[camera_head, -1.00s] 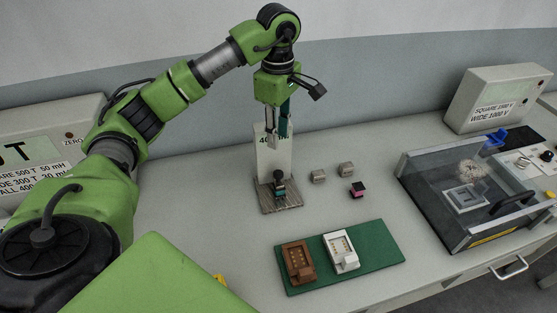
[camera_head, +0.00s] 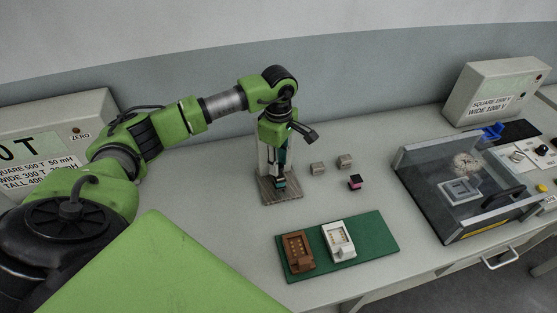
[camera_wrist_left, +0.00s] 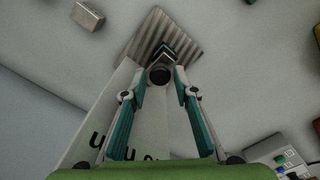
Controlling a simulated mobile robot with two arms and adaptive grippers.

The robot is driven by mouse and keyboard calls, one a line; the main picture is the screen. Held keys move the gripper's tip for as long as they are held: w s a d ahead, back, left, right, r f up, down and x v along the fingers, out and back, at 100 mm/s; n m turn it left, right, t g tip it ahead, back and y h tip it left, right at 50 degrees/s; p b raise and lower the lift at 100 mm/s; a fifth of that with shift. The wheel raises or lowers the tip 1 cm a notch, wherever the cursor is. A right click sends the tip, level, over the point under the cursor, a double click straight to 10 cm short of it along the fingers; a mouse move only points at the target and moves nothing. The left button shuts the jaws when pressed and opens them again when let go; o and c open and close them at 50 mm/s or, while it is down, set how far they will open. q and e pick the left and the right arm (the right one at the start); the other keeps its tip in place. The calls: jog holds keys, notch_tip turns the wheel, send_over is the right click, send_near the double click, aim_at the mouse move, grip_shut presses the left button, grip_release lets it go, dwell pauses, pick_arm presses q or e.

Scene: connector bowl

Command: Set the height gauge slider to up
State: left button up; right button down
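The height gauge is an upright pale plate (camera_head: 263,155) on a ribbed grey base (camera_head: 268,198). In the left wrist view the plate (camera_wrist_left: 112,105) and the base (camera_wrist_left: 152,30) also show. A dark round knob (camera_wrist_left: 160,75) of the slider sits low, near the base, with teal and dark layers beyond it. My left gripper (camera_head: 281,178) points down at the gauge, just above the base. In the left wrist view its teal fingers (camera_wrist_left: 159,74) are open, one on each side of the knob, with small gaps. My right gripper is out of view.
Grey blocks (camera_head: 317,168) and a black-pink block (camera_head: 355,182) lie right of the gauge. A green mat (camera_head: 371,242) in front holds a brown part (camera_head: 297,252) and a white part (camera_head: 339,241). A clear-lidded case (camera_head: 420,190) stands right. Bare table lies between.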

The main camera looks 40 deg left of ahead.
pick_arm(q)
grip_shut()
jog(key=shift+r+p, duration=0.35)
jog(key=shift+r, duration=1.35)
jog(key=shift+w, duration=0.15)
grip_release()
jog(key=shift+r, duration=0.1)
